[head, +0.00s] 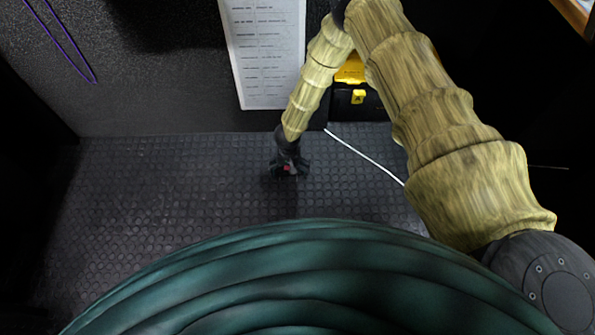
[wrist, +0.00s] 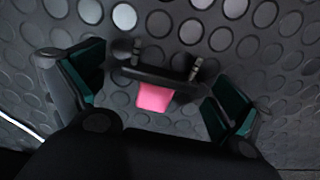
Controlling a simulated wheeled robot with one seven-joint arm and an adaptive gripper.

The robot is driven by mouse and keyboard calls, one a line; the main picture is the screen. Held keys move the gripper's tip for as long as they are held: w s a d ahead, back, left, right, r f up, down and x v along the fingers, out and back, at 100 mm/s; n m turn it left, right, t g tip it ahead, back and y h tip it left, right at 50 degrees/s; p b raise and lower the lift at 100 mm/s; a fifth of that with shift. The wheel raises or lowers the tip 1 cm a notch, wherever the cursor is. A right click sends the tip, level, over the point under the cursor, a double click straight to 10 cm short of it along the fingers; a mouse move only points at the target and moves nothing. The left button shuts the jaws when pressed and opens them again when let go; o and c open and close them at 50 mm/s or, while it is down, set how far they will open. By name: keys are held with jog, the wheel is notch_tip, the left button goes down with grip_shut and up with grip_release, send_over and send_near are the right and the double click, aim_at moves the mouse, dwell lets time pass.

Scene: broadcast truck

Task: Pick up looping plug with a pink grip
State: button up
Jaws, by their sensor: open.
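The looping plug with its pink grip (wrist: 154,97) lies on the dark studded floor in the wrist view. It has a black crosspiece with two grey prongs, and the pink part points toward my gripper. My gripper (wrist: 160,98) is open, with one finger on each side of the plug and a gap on both sides. In the head view my gripper (head: 287,168) is low over the floor, and a small bit of the pink grip (head: 287,169) shows between its fingers. The rest of the plug is hidden there.
The studded floor (head: 180,190) is clear around the plug. A thin white cable or rod (head: 365,157) lies to the right. A black case with yellow parts (head: 357,98) stands behind, beside a printed sheet (head: 265,55). A purple cable (head: 66,48) hangs at the upper left.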

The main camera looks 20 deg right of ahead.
jog(key=shift+f, duration=0.1)
jog(key=shift+c, duration=0.2)
jog(key=c, duration=1.1)
